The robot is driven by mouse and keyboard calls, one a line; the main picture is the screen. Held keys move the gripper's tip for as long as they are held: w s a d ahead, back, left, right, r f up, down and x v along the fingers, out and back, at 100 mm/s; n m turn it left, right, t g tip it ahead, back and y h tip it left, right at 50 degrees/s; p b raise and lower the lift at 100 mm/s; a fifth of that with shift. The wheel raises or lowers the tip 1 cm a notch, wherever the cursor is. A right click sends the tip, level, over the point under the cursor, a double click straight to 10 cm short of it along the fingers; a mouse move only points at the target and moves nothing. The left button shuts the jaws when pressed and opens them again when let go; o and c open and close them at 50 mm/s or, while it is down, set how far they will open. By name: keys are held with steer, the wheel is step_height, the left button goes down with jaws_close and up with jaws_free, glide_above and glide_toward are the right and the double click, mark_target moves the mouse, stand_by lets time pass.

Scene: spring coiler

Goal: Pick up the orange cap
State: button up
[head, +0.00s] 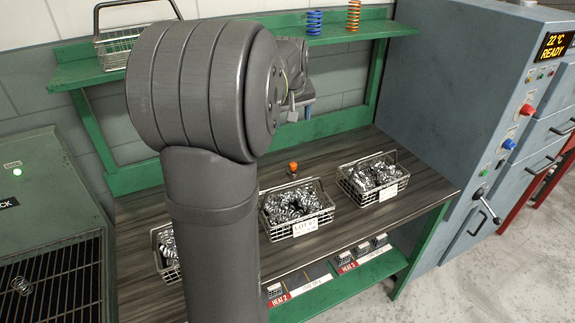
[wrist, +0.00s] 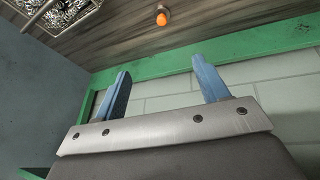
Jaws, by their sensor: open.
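The small orange cap (head: 293,167) stands on the dark wooden bench top, just behind the middle wire basket. It also shows near the top of the wrist view (wrist: 162,19). My gripper (wrist: 162,85) has its two blue fingers spread wide apart with nothing between them. In the head view the gripper (head: 300,112) hangs above the back of the bench, higher than the cap and apart from it. My arm covers part of the bench in the head view.
Wire baskets of springs stand on the bench: a middle one (head: 297,210), a right one (head: 373,178) and a left one partly hidden (head: 166,247). A green shelf (head: 340,32) above the back holds a blue spring (head: 314,22) and an orange spring (head: 353,15). A grey oven (head: 460,90) stands right.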

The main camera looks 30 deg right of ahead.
steer(key=w+d+f+m, duration=0.2)
steer(key=w+f+m, duration=0.3)
steer(key=f, duration=0.5)
glide_above(293, 164)
steer(key=s+a, duration=0.1)
steer(key=s, duration=0.1)
steer(key=f, duration=1)
steer(key=shift+a+f, duration=0.2)
steer(key=shift+x, duration=3.2)
steer(key=shift+r, duration=0.1)
steer(key=c, duration=1.2)
